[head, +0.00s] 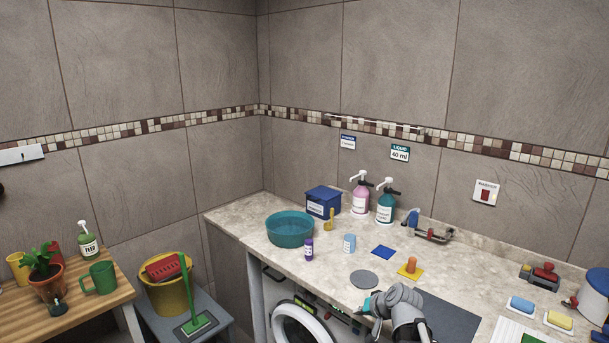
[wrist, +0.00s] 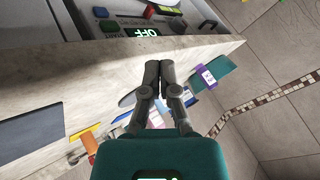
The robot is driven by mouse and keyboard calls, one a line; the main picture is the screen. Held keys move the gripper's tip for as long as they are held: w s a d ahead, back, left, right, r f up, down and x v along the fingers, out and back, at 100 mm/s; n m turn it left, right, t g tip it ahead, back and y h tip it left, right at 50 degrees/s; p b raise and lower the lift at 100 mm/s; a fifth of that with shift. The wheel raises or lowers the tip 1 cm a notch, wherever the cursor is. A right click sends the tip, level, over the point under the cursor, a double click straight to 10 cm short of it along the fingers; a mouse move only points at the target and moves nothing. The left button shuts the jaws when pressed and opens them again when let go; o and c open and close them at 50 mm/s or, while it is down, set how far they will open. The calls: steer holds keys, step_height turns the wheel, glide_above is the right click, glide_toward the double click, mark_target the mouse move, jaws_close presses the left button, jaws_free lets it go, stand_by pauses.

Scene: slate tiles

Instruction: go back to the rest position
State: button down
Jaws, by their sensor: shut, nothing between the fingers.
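My gripper (wrist: 160,68) is shut with nothing between its fingers in the wrist view. In the head view my gripper (head: 371,306) is at the front edge of the stone counter (head: 330,262), partly hidden by my own wrist. A grey round disc (head: 364,279) lies on the counter just behind it. The wrist view looks along the fingers past the counter edge (wrist: 205,48) to the washing machine's panel (wrist: 140,32).
On the counter stand a teal basin (head: 290,230), a purple bottle (head: 309,250), a light blue cup (head: 349,243), an orange peg on a yellow base (head: 410,268) and two pump bottles (head: 385,206). A washing machine (head: 300,325) is below. A wooden table (head: 95,298) is at left.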

steer(key=s+d+f+n+g+h+b, duration=0.15)
steer(key=s+f+g+h, duration=0.4)
steer(key=s, duration=0.65)
steer(key=s+f+g+b, duration=0.1)
steer(key=s+f+b, duration=0.2)
steer(key=f+b, duration=0.65)
step_height(320, 180, up, 12)
steer(key=p, duration=1.3)
steer(key=shift+n, duration=0.35)
steer(key=shift+a, duration=0.1)
